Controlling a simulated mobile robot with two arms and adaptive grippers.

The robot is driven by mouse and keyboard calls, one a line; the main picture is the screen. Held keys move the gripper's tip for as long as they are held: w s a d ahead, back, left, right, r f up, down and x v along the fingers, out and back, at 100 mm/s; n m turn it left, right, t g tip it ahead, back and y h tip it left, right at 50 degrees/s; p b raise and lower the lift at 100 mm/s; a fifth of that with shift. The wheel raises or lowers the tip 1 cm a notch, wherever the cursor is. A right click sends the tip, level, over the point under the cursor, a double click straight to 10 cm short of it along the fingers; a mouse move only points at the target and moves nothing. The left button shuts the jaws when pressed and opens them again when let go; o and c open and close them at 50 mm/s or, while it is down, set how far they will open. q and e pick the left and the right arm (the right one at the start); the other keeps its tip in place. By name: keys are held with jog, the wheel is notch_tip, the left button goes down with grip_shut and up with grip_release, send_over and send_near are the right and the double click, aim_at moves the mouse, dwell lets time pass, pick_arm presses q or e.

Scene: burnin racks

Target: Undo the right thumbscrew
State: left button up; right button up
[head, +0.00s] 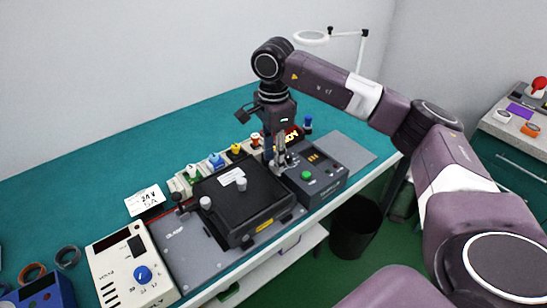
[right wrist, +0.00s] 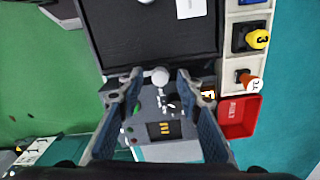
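The black fixture box (head: 250,207) sits on a grey base plate (head: 188,247) on the teal bench. The right thumbscrew (right wrist: 160,76) shows as a white round knob at the box's edge in the right wrist view. My right gripper (head: 279,158) points down over the right end of the box. In the right wrist view its two fingers (right wrist: 159,90) are apart, one on each side of the knob, with gaps visible. In the head view the gripper largely hides this knob. The left thumbscrew (head: 206,203) is white and stands at the box's left end. My left gripper is not in view.
A dark control box (head: 315,172) with a green button stands just right of the gripper. Coloured connectors (head: 216,161) line the back of the fixture, and a red tray (right wrist: 239,117) is close by. A cream power unit (head: 131,268) is at left.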

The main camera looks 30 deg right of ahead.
notch_tip(320, 180, up, 12)
jog(key=shift+f, duration=0.2)
jog(key=shift+f, duration=0.1)
dwell(0.6)
